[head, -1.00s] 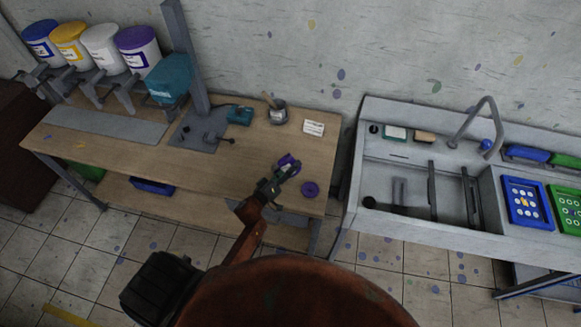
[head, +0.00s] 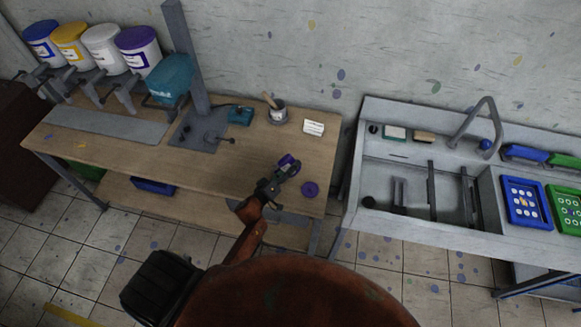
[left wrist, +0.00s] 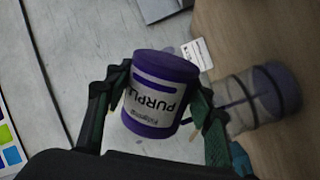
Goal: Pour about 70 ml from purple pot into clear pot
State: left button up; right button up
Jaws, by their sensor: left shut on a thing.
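My left gripper (head: 285,171) is over the right end of the bench, shut on the purple pot (head: 287,160). In the left wrist view the purple pot (left wrist: 158,100) sits between both fingers, its white PURPLE label upside down in the picture. I cannot tell how far it is tilted or see its contents. A see-through greyish pot (left wrist: 260,97) stands to its right there, apart from it, and looks like the clear pot. It may be the grey pot with a wooden stick (head: 278,115) at the back of the bench. My right gripper is not in view.
A purple lid (head: 310,190) lies by the bench's right end. A white card (head: 314,128) and a teal device (head: 240,115) lie further back. A sink (head: 410,195) stands right, beyond a gap.

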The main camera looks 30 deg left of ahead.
pick_arm(q)
jog(key=shift+n+p, duration=0.3)
jog(key=shift+p, duration=0.35)
dwell(1.4)
jog(key=shift+m, duration=1.1)
jog(key=shift+a+f+m+b, duration=0.2)
jog(key=shift+m+b, duration=0.2)
jog(key=shift+m, duration=1.3)
jog(key=m+b, duration=0.1)
jog(key=a+m, duration=0.1)
jog(key=m, duration=0.1)
jog(key=shift+w+f+y+b, duration=0.1)
jog(key=shift+f+y+b, duration=0.2)
jog(key=shift+f+b, duration=0.1)
jog(key=shift+r, duration=0.1)
